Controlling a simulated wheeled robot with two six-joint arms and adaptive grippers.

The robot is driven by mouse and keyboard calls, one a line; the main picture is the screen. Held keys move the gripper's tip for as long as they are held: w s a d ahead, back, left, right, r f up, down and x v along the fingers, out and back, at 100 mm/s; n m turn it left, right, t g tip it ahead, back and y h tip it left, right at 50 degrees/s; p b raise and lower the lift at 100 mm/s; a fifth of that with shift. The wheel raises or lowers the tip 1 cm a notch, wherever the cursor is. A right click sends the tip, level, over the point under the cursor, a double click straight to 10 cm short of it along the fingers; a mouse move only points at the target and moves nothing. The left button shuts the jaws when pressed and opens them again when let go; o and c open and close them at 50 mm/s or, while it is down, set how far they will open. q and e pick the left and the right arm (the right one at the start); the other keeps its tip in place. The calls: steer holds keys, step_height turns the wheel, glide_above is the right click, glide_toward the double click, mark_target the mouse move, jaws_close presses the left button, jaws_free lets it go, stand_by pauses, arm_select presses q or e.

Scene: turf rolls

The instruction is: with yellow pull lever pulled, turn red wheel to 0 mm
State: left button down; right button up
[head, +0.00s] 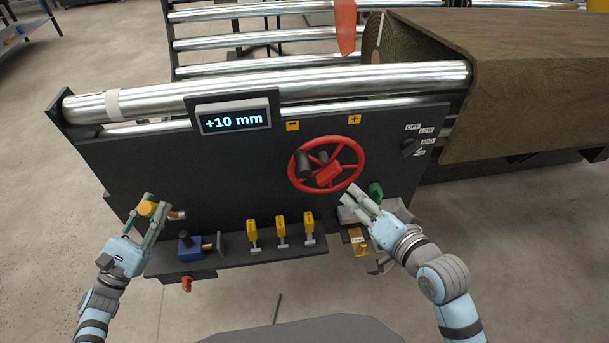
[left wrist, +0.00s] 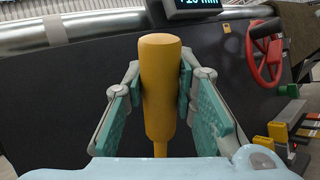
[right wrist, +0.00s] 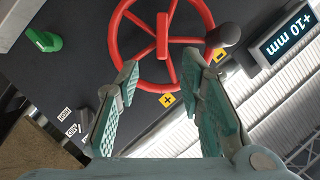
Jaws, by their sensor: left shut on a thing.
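The red wheel (head: 326,165) is on the dark panel, with a dark knob handle at its upper left; it also shows in the right wrist view (right wrist: 163,84). The display (head: 234,119) reads +10 mm. The yellow pull lever (head: 147,208) is at the panel's left; in the left wrist view its yellow handle (left wrist: 160,85) stands between the fingers. My left gripper (head: 150,210) is shut on this handle. My right gripper (head: 362,196) is open and empty, just below and right of the wheel, its fingers apart and pointing toward it.
Yellow minus (head: 293,126) and plus (head: 354,119) labels sit above the wheel. A rotary selector (head: 409,148) and a green handle (head: 376,190) are to its right. Several small yellow levers (head: 281,231) and a blue block (head: 190,248) line the ledge. A turf roll (head: 535,80) lies behind.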

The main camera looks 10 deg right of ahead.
mark_target(333, 177)
steer(key=x, duration=1.1)
steer(key=shift+w+a, duration=0.1)
jaws_close()
